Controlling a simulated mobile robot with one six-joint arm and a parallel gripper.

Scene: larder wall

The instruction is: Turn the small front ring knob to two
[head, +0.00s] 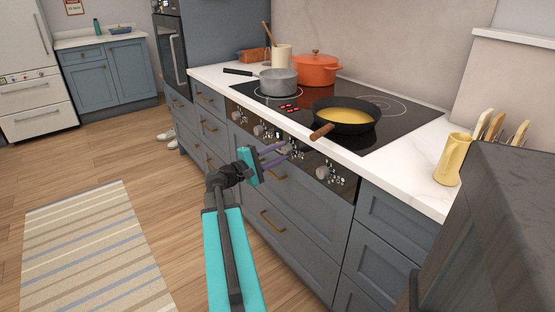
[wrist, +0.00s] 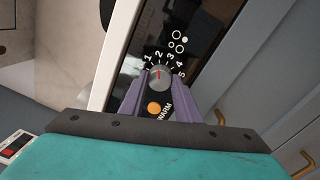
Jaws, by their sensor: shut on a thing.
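In the wrist view, a round grey knob (wrist: 158,78) sits between the two purple fingers of my gripper (wrist: 160,88), which are shut on it. A red mark on the knob points up the dial, at about the 2. The numbers 1 to 5 curve around its top, and WARM is printed below beside an orange light (wrist: 154,108). Burner symbols (wrist: 179,40) show above the numbers. In the head view, my gripper (head: 277,155) reaches to the dark control panel (head: 304,165) and partly hides the knob it is on.
Other knobs sit left (head: 259,130) and right (head: 323,172) along the panel. On the hob (head: 400,122) stand a black pan (head: 346,125) with its wooden handle over the front edge, a grey saucepan (head: 279,82) and an orange pot (head: 316,70). Drawers (head: 285,215) lie below.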

